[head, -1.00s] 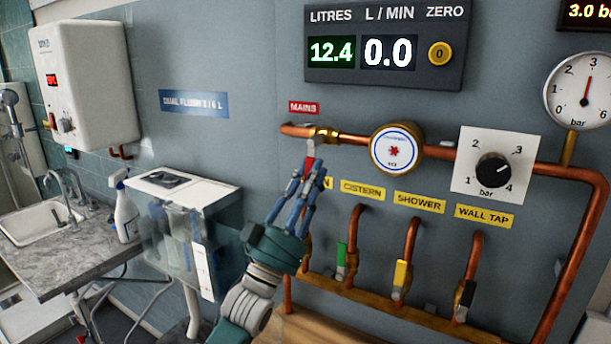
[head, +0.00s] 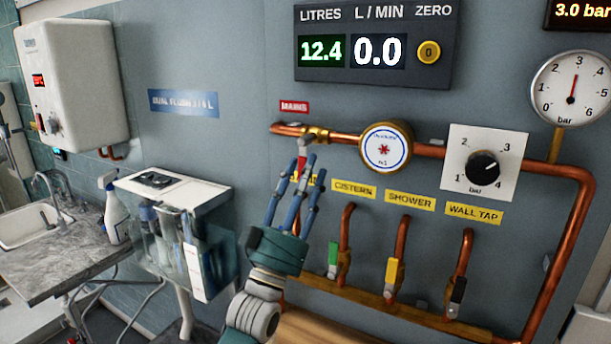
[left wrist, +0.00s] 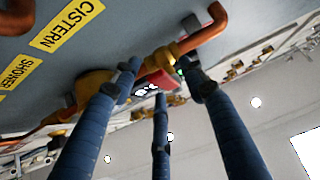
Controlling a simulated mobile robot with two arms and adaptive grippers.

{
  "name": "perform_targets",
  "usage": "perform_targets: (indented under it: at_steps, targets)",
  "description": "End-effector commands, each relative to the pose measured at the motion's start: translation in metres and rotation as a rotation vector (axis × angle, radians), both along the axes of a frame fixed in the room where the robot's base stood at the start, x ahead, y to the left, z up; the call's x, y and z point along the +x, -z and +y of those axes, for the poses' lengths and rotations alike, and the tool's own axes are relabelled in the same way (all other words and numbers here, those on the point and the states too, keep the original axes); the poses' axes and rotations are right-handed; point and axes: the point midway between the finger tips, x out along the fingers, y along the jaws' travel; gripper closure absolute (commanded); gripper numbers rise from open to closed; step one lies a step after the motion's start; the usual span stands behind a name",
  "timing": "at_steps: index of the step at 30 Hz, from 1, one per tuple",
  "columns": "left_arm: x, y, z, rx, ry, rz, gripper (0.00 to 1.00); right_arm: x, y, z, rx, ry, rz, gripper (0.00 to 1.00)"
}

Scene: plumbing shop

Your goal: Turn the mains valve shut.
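The mains valve (head: 316,134) is a brass body on the copper pipe under the red MAINS label. Its lever hangs down from it, ending in a red grip (head: 302,163). My left gripper (head: 303,168) points up just below the valve, its blue fingers spread around the lower end of the lever. In the left wrist view the red grip (left wrist: 158,80) shows between the fingertips, and the fingers (left wrist: 160,85) stand apart. I cannot tell whether any finger touches it. My right gripper is not in view.
The water meter (head: 386,147) sits right of the valve. Below are the cistern (head: 334,260), shower (head: 392,274) and wall tap (head: 457,292) valves. The display (head: 376,45) reads 12.4 litres and 0.0 L/min. A clear cistern (head: 180,240) stands to the left.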

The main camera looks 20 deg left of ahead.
Motion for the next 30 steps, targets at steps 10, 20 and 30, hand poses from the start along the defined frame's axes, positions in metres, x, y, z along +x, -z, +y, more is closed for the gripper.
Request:
perform_targets:
  at_steps: [10, 20, 30]
  targets:
    - [-0.006, 0.009, 0.001, 0.006, -0.003, 0.005, 0.57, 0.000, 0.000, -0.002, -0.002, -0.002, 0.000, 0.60]
    - [-0.052, 0.057, 0.007, 0.004, -0.003, 0.008, 0.57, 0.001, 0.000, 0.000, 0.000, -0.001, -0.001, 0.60]
    - [-0.082, 0.085, 0.010, 0.003, -0.001, 0.002, 0.57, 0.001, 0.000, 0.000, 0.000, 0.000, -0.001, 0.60]
